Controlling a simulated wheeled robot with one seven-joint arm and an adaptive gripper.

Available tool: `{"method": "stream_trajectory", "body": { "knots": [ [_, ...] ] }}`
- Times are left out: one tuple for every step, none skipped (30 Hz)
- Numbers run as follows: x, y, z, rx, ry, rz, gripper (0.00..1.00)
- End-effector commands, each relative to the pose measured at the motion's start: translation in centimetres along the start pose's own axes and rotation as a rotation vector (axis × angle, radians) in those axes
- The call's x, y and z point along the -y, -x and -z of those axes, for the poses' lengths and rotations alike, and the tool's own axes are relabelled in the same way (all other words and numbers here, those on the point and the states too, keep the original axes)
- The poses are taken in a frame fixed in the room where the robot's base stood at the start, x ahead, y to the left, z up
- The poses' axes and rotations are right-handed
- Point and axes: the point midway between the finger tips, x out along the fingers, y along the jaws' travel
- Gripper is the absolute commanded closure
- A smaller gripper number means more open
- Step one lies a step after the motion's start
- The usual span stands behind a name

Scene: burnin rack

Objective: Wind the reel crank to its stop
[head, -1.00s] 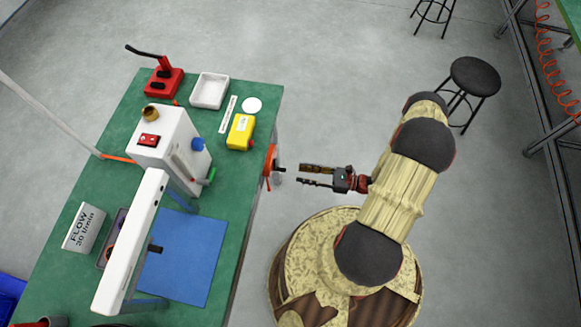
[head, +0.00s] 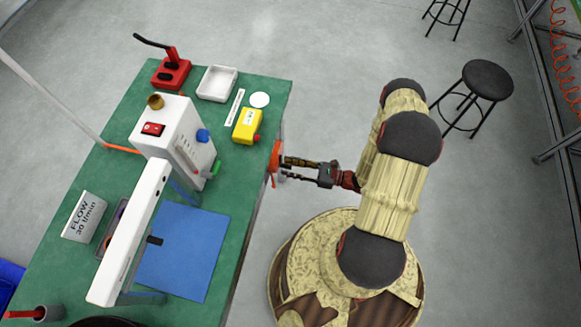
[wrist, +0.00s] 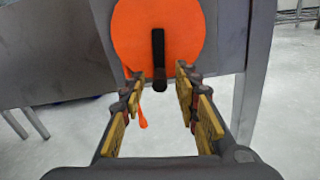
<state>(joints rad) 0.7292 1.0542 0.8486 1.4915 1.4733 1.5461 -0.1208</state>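The orange reel (wrist: 180,22) is a disc on the grey side of the bench. Its black crank (wrist: 158,52) hangs straight down across the disc's lower half in the wrist view. In the head view the reel (head: 274,162) shows edge-on at the bench's right side. My gripper (wrist: 159,85) is open, its two fingers apart to the left and right of the crank's lower end. In the head view my gripper (head: 284,167) reaches left to the reel. Whether a finger touches the crank I cannot tell.
An orange strand end (wrist: 142,118) hangs below the reel. The green bench (head: 240,180) carries a yellow box (head: 246,126), a white machine (head: 170,130) and a blue mat (head: 185,255). A black stool (head: 473,80) stands at the right; the floor between is clear.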

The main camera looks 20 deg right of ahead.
Motion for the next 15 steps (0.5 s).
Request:
{"method": "stream_trajectory", "body": {
  "knots": [
    [0.00, 0.01, -0.01, 0.000, 0.000, 0.000, 0.69],
    [0.00, 0.01, -0.01, 0.000, 0.000, 0.000, 0.69],
    [0.00, 0.01, 0.00, 0.000, 0.000, 0.000, 0.69],
    [0.00, 0.01, 0.00, 0.000, 0.000, 0.000, 0.71],
    [0.00, 0.01, 0.00, 0.000, 0.000, 0.000, 0.73],
    [0.00, 0.01, 0.00, 0.000, 0.000, 0.000, 0.75],
    [0.00, 0.02, 0.01, 0.000, 0.000, 0.000, 0.77],
    [0.00, 0.02, 0.01, 0.000, 0.000, 0.000, 0.78],
    [0.00, 0.02, 0.01, 0.000, 0.000, 0.000, 0.81],
    [0.00, 0.02, 0.01, 0.000, 0.000, 0.000, 0.82],
    [0.00, 0.02, 0.01, 0.000, 0.000, 0.000, 0.84],
    [0.00, 0.02, 0.01, 0.000, 0.000, 0.000, 0.86],
    [0.00, 0.02, 0.01, 0.000, 0.000, 0.000, 0.88],
    [0.00, 0.02, 0.02, 0.000, 0.000, 0.000, 0.90],
    [0.00, 0.02, 0.02, 0.000, 0.000, 0.000, 0.92]
  ]
}}
